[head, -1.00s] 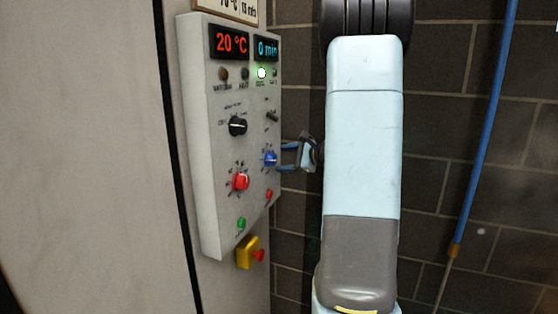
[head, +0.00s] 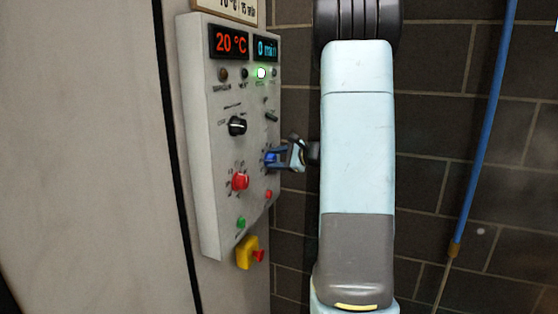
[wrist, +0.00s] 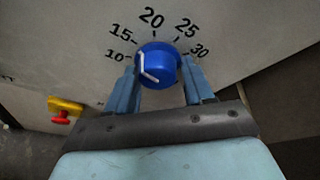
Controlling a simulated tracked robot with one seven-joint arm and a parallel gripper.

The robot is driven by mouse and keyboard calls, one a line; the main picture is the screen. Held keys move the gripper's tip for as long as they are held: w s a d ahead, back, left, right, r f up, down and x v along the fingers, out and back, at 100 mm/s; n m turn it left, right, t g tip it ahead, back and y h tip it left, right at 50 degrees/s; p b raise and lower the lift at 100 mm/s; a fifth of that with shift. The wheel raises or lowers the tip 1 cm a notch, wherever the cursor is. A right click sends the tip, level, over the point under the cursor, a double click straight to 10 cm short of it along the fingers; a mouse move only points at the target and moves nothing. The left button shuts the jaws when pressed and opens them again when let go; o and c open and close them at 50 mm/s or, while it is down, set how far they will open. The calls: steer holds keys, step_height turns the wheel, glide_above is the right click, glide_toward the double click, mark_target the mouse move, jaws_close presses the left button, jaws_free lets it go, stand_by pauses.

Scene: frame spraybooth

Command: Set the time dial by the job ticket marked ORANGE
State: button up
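The time dial is a blue knob (wrist: 157,66) with a white pointer line, on a scale where 10, 15, 20, 25 and 30 can be read. The line lies on its left and lower side, not at a readable number. It also shows in the head view (head: 270,158), partly hidden by my gripper. My gripper (wrist: 161,72) has one finger on each side of the knob, with a small gap on the right; contact on the left is unclear. The time display (head: 266,49) reads 0 min.
The grey control panel (head: 205,180) also carries a 20 °C display (head: 230,43), a black selector (head: 237,126), a red dial (head: 240,181) and small buttons. A yellow-based red stop button (head: 248,252) sits below. A blue hose (head: 485,130) hangs on the right.

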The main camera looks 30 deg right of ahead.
steer(key=shift+a+f, duration=0.1)
steer(key=shift+f, duration=0.1)
steer(key=c, duration=0.4)
steer(key=shift+o, duration=0.2)
steer(key=shift+s+f+m+g, duration=0.1)
steer(key=shift+m+g, duration=0.2)
steer(key=o, duration=0.9)
steer(key=shift+o, duration=0.2)
steer(key=shift+r, duration=0.2)
steer(key=shift+s+d+r, duration=0.1)
steer(key=shift+s+d, duration=0.1)
steer(key=shift+s, duration=0.05)
steer(key=v, duration=1.3)
steer(key=shift+f, duration=0.2)
